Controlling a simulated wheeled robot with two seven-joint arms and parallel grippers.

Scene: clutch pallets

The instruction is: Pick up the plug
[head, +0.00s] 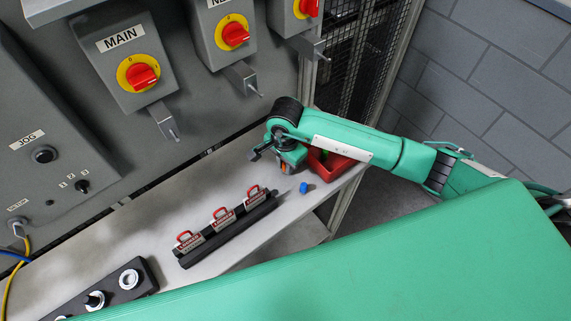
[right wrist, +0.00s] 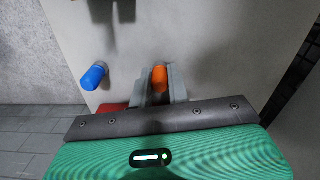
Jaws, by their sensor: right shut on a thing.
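An orange plug (right wrist: 160,78) stands between the grey fingers of my right gripper in the right wrist view. My right gripper (head: 285,168) is low over the far right part of the shelf in the head view and is shut on the orange plug. Only a little of the plug shows between the fingers there. A blue plug (head: 304,187) lies on the shelf just right of and nearer than the gripper, apart from it; it also shows at the left in the right wrist view (right wrist: 93,75). My left gripper is not in view.
A red bin (head: 345,172) stands right beside the gripper at the shelf's end. A black rack (head: 230,232) with red-shackled padlocks is on the shelf (head: 120,240). Grey switch boxes with red handles (head: 143,76) hang behind. A black button panel (head: 105,290) lies at front left.

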